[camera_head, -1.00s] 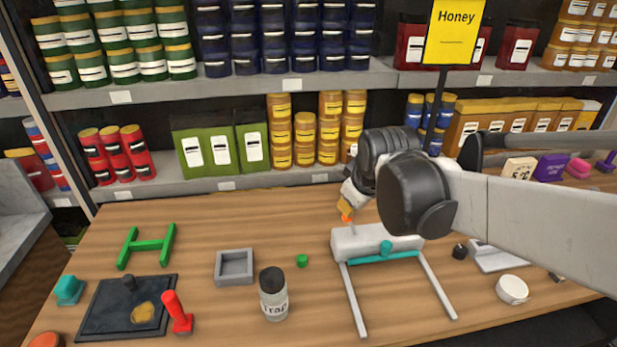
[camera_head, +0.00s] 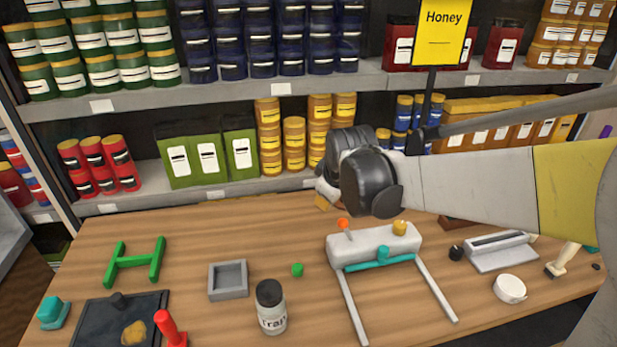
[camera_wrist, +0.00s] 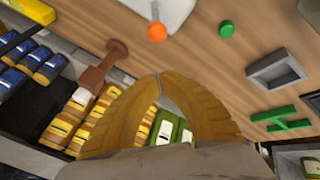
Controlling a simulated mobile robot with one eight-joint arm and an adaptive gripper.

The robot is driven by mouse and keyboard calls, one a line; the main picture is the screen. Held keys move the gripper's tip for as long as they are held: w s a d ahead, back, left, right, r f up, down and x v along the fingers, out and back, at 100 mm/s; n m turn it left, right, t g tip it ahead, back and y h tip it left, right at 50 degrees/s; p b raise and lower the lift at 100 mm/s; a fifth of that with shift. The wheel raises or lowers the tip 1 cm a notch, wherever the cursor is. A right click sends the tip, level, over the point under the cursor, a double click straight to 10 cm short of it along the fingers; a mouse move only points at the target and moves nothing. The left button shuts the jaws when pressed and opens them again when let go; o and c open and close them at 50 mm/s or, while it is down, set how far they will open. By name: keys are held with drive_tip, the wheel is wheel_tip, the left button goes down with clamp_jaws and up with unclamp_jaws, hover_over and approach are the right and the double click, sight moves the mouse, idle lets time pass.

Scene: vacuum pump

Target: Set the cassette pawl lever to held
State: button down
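A white block-shaped device (camera_head: 375,250) with two pale rails and a teal bar (camera_head: 383,260) stands on the wooden table. A thin lever with an orange ball tip (camera_head: 343,224) rises from its left end, leaning slightly left; I take it as the pawl lever, though no label shows. The orange tip (camera_wrist: 157,32) is also in the wrist view. My gripper (camera_head: 322,203) is behind and left of the lever, apart from it. In the wrist view its tan fingers (camera_wrist: 160,77) meet at the tips with nothing between them. A yellow knob (camera_head: 400,228) sits on the device's right end.
A green cap (camera_head: 297,270), grey square tray (camera_head: 228,281) and labelled jar (camera_head: 270,308) are left of the device. A black knob (camera_head: 456,253), slotted grey block (camera_head: 500,252) and white roll (camera_head: 510,289) are right. Stocked shelves and a Honey sign (camera_head: 443,32) stand behind.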

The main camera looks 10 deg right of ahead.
sight(347, 229)
drive_tip(key=b+x, duration=0.3)
drive_tip(key=x, duration=0.5)
drive_tip(key=s+d, duration=0.1)
drive_tip(key=s+d+r, duration=0.1)
drive_tip(key=s, duration=0.1)
drive_tip(key=shift+s+r+b, duration=0.1)
drive_tip(key=shift+s+b, duration=0.05)
drive_tip(key=shift+b, duration=0.15)
